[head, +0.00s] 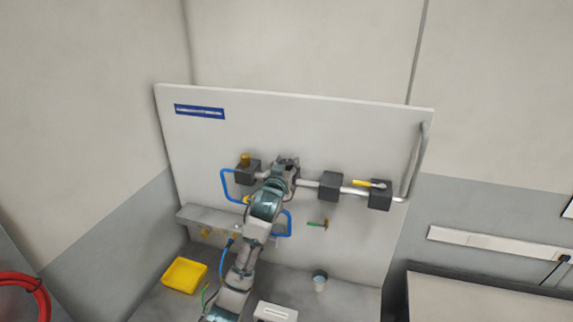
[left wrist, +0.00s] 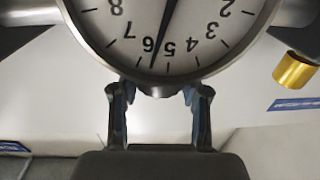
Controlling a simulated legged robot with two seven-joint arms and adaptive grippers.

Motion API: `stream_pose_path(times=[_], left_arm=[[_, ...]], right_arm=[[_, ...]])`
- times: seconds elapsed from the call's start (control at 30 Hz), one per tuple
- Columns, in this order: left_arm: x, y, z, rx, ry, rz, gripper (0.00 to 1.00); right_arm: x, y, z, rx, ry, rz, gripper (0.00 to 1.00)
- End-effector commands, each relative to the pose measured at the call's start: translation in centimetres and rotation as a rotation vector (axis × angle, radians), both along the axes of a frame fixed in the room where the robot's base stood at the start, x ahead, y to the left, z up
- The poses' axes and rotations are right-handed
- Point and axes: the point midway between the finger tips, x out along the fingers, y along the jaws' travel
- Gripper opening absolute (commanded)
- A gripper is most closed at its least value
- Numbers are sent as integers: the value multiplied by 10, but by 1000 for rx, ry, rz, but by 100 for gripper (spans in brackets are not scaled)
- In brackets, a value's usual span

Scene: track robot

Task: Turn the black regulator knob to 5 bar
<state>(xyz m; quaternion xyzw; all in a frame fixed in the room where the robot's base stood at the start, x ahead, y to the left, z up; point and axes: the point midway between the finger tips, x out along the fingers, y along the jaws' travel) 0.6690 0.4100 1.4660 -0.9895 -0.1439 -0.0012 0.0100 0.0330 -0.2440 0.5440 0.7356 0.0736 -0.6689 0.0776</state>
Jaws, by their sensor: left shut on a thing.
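My left gripper (head: 284,164) is at the pipe run on the white panel, its arm rising from below. In the left wrist view the two fingers (left wrist: 159,98) stand either side of a dark part just below the gauge rim. This is the black regulator knob (left wrist: 158,90), mostly hidden, and the gripper is shut on it. The gauge (left wrist: 195,25) fills the top of that view, upside down. Its dark needle points between 5 and 6. The fingers and arm hide the regulator in the head view. My right gripper is not in view.
A dark block with a brass cap (head: 246,166) sits left of the gripper. A grey block (head: 331,186) and a yellow-handled valve (head: 366,184) sit to the right. Blue hose (head: 224,181) loops beside the arm. A yellow tray (head: 184,275) and a cup (head: 320,281) stand below.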

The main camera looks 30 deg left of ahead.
Motion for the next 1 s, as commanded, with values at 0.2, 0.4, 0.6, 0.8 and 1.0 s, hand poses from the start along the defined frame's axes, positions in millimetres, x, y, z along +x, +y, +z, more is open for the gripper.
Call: stream_pose_path(times=[0.2, 0.4, 0.6, 0.8, 1.0], left_arm=[[1, -1, -6, -2, 12, -1, 72], [0, 0, -3, -1, 6, 0, 72], [-9, -3, -2, 0, 4, 0, 72], [-45, -14, -3, 0, 4, -1, 72], [-85, -25, -5, -2, 7, -1, 72]], right_arm=[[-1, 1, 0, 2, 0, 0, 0], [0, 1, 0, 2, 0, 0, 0], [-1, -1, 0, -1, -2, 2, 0], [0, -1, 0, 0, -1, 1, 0], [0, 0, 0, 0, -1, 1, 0]])
